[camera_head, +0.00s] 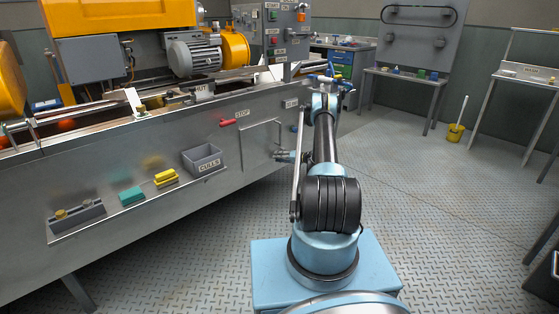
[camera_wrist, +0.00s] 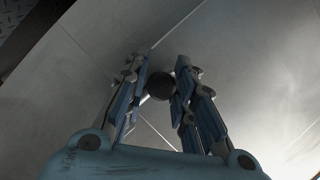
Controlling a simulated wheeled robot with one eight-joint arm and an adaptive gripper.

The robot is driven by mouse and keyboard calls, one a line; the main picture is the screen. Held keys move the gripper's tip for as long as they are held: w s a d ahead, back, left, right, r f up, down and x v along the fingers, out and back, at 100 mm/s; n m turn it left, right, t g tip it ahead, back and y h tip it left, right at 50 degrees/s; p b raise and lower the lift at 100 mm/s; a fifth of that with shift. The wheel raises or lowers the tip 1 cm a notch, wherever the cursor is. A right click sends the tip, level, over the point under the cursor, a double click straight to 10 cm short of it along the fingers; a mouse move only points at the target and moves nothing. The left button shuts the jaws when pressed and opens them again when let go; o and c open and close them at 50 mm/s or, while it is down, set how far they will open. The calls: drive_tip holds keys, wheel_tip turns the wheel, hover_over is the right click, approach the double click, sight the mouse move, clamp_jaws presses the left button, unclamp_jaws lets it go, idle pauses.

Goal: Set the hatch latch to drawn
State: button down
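The hatch (camera_head: 261,139) is a rectangular outlined panel in the grey metal side of the machine. In the wrist view, my gripper's two blue fingers (camera_wrist: 164,75) stand on either side of a dark round knob (camera_wrist: 159,86), which appears to be the latch. The knob nearly fills the space between the fingers; I cannot tell whether they press on it. The latch is too small and covered to read its setting in the head view.
A red STOP handle (camera_head: 228,122) sticks out left of the hatch. A grey CULLS bin (camera_head: 203,160), a yellow block (camera_head: 166,177) and a teal block (camera_head: 131,195) sit on a ledge further left. The floor (camera_head: 450,210) to the right is open.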

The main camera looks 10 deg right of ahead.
drive_tip(key=shift+w, duration=0.15)
drive_tip(key=shift+s+a, duration=0.45)
drive_tip(key=shift+a, duration=0.25)
drive_tip(key=shift+s+a, duration=0.45)
drive_tip(key=shift+a, duration=0.2)
drive_tip(key=c, duration=1.4)
unclamp_jaws()
